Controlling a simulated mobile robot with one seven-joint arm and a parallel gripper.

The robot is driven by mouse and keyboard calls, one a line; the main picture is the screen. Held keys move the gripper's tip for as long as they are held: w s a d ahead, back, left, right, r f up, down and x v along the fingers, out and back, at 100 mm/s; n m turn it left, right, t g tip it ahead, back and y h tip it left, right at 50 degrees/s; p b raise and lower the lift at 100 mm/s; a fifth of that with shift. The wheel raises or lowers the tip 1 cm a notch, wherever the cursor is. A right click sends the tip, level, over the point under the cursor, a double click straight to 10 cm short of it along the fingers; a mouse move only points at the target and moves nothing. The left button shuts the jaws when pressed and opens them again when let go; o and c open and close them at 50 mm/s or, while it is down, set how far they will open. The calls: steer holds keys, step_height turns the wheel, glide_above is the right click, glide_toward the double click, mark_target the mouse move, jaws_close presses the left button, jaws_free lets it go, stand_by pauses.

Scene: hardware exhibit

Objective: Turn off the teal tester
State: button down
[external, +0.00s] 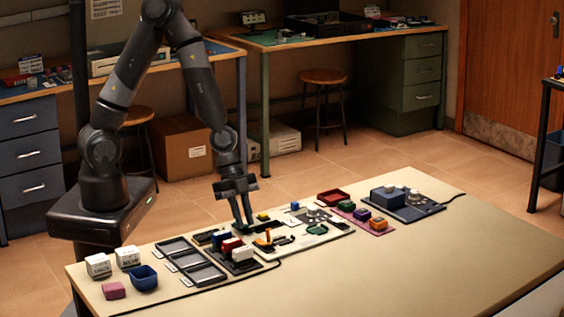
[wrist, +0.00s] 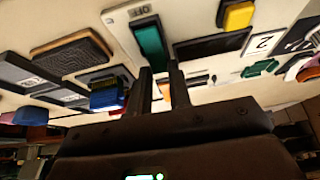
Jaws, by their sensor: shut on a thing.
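The teal tester (wrist: 149,42) is a long teal block on a pale base with a printed label, in the upper middle of the wrist view. My gripper (wrist: 160,66) reaches it from below in that view. Its two dark fingers stand a small gap apart, with the near end of the teal block between their tips, and it is shut on that block. In the external view my gripper (external: 241,223) points down at the row of devices on the table. The arm and fingers hide most of the teal tester there.
A yellow block (wrist: 237,15) on a dark plate and a green piece (wrist: 260,68) lie to the right. A blue block (wrist: 106,98) stands close on the left. Red and white blocks (external: 242,254) stand nearby. The table's right part (external: 450,245) is clear.

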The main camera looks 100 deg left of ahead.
steer(key=shift+a, duration=0.1)
stand_by(0.7)
steer(key=c, duration=1.3)
jaws_free()
steer(key=shift+s+r, duration=0.1)
steer(key=shift+r, duration=0.05)
steer(key=shift+v, duration=5.2)
steer(key=shift+s+a, duration=0.15)
